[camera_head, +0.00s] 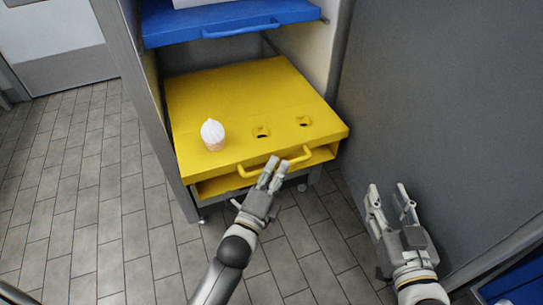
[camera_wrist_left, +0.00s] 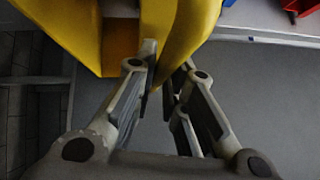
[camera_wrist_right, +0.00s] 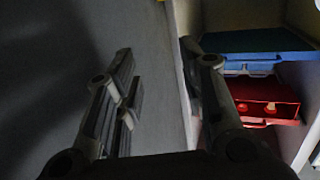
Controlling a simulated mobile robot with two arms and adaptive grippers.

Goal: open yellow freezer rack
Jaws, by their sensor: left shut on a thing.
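The yellow freezer rack (camera_head: 255,95) is a flat drawer with a handle (camera_head: 296,157) on its front edge. A white-topped cone (camera_head: 212,134) stands in its left hole, and two other holes are empty. My left gripper (camera_head: 273,167) is shut on the handle near its middle; the left wrist view shows its fingers (camera_wrist_left: 165,75) against the yellow part. My right gripper (camera_head: 388,200) is open and empty, to the right of the rack and in front of the grey panel. Its spread fingers also show in the right wrist view (camera_wrist_right: 165,75).
A blue rack (camera_head: 230,22) sits above the yellow one. A grey panel (camera_head: 440,90) stands close on the right. The tiled floor (camera_head: 80,180) is clear on the left. The right wrist view shows a red rack (camera_wrist_right: 255,97) below a blue one.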

